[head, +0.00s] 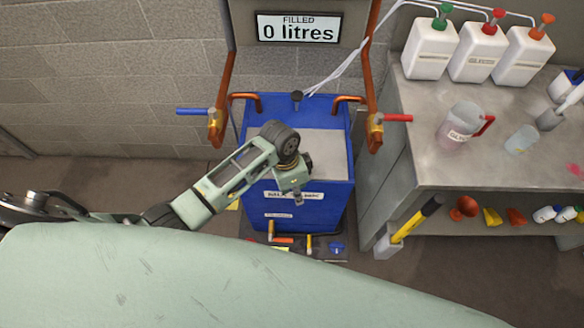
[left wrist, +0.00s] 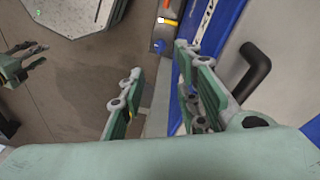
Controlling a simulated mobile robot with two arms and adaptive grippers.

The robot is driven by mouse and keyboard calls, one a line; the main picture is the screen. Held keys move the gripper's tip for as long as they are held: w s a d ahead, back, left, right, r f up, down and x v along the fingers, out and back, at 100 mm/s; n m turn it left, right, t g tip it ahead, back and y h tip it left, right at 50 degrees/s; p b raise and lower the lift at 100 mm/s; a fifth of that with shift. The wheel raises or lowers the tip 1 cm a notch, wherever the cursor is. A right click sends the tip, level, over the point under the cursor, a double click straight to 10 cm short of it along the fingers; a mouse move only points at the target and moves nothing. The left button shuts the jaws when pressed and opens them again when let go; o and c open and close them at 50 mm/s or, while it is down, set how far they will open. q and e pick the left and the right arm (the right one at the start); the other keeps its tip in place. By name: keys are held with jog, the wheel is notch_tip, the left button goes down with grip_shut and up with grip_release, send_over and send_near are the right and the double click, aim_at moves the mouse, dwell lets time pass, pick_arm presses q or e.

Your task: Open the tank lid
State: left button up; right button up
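The blue tank (head: 258,206) stands against the wall, with its grey lid (head: 325,150) flat and closed on top. My left arm reaches over the tank from the left, and my left gripper (head: 297,190) points down near the lid's front part. In the left wrist view the left gripper (left wrist: 158,62) is open and empty, its two fingers apart above the tank's front edge. A black bar handle (left wrist: 256,72) on the grey lid lies just right of the fingers, apart from them. My right gripper (left wrist: 24,62) shows small at the left of that view, its fingers apart.
Copper pipes with a blue valve handle (head: 193,111) and a red valve handle (head: 398,118) flank the tank. A display (head: 298,28) above reads 0 litres. A bench (head: 440,150) with a jug (head: 460,125) and canisters stands right. A yellow-handled tool (head: 415,220) leans before it.

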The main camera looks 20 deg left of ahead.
pick_arm(q)
jog(key=w+r+m, duration=0.1)
jog(key=w+r, duration=0.1)
jog(key=w+a+r+m, duration=0.1)
jog(key=r, duration=0.1)
jog(key=w+a+r+m+g, duration=0.1)
jog(key=w+r, duration=0.1)
jog(key=shift+w+r+y, duration=0.35)
jog(key=shift+y, duration=0.05)
jog(key=shift+m+g, duration=0.3)
jog(key=shift+m, duration=0.2)
jog(key=w+a+r, duration=0.1)
jog(key=w+r, duration=0.1)
jog(key=shift+w+a+r, duration=0.15)
jog(key=shift+a+r, duration=0.25)
jog(key=shift+y, duration=0.3)
jog(key=f, duration=0.3)
jog(key=f+p, duration=0.1)
jog(key=f, duration=0.1)
jog(key=shift+a+f, duration=0.3)
jog(key=shift+a, duration=0.05)
jog(key=shift+s+f, duration=0.2)
jog(key=shift+f, duration=0.35)
pick_arm(e)
jog(key=w, duration=0.2)
jog(key=w+r, duration=0.1)
jog(key=shift+a, duration=0.25)
